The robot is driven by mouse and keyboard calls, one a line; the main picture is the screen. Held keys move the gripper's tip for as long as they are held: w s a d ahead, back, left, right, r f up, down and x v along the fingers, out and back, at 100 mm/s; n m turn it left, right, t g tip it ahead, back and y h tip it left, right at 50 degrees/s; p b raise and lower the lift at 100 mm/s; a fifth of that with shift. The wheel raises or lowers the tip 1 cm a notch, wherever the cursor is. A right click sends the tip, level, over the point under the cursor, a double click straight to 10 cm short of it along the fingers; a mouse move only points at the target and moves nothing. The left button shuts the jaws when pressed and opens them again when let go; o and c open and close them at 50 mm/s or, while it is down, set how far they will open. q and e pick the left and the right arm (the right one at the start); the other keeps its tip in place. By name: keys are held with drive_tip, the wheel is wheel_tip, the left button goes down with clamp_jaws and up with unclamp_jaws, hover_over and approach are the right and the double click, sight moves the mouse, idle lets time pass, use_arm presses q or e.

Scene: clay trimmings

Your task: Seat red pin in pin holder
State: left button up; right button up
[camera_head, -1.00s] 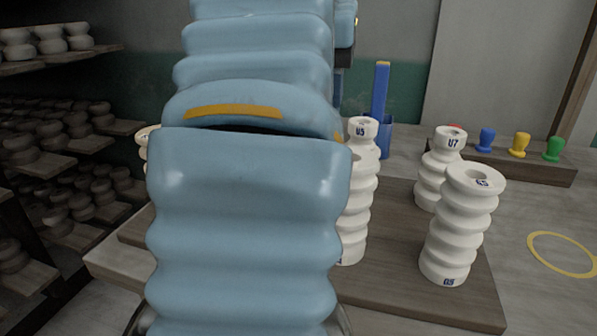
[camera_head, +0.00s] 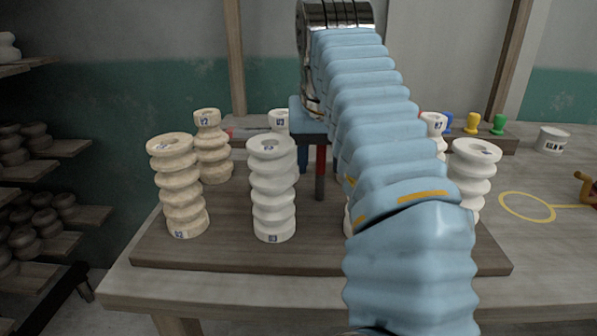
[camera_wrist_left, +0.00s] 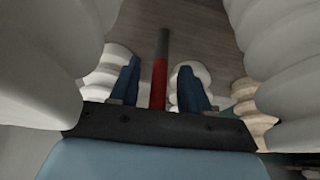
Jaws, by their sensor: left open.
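The pin holder (camera_head: 510,144) is a wooden block at the back right, with a blue pin (camera_head: 447,122), a yellow pin (camera_head: 473,116) and a green pin (camera_head: 498,123) upright in it. No red pin can be made out there; my arm and a white piece hide its left part. My left gripper (camera_head: 319,160) points down over the board, jaws open. A rod, red above and dark grey below, is between its blue fingers; the rod (camera_wrist_left: 159,75) also shows in the left wrist view. I cannot tell whether it touches a finger. My right gripper is out of view.
Ridged white pieces (camera_head: 273,195) and tan pieces (camera_head: 181,190) stand close around the gripper on a dark board (camera_head: 215,245). A yellow ring (camera_head: 527,206) marks clear table at right. A white jar (camera_head: 553,139) stands behind it. Shelves of clay pieces are at left.

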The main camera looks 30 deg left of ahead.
use_arm(q)
clamp_jaws()
idle(0.5)
